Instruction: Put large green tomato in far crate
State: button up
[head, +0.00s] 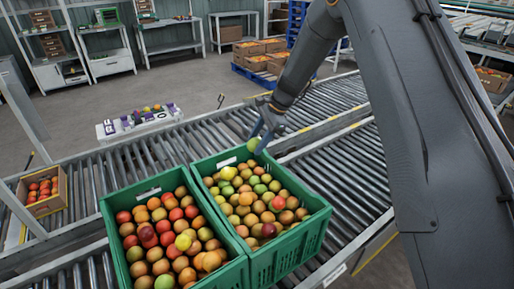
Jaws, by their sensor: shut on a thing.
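My gripper (260,143) is shut on a large green tomato (254,145). It holds the tomato above the back edge of the right-hand green crate (289,247). That crate is full of green, yellow, orange and brownish tomatoes. A second green crate (110,217) stands to its left, close beside it, and holds more red and orange tomatoes with a few green ones. The picture does not settle which crate is the far one. My gripper's fingers show only partly around the tomato.
Both crates stand on a roller conveyor (345,165). A small box of red tomatoes (54,202) is at the left. A white tray (138,122) with several items lies behind the conveyor. Shelves and a blue pallet (254,76) with cardboard boxes stand farther back.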

jog(key=w+f+b, duration=0.1)
jog(key=f+b, duration=0.1)
jog(key=f, duration=0.1)
jog(key=shift+w, duration=0.35)
jog(key=shift+a+f+b, duration=0.1)
jog(key=shift+f+b, duration=3)
jog(key=shift+f, duration=2.6)
jog(key=o, duration=0.8)
jog(key=shift+c, duration=1.4)
jog(key=shift+r, duration=0.1)
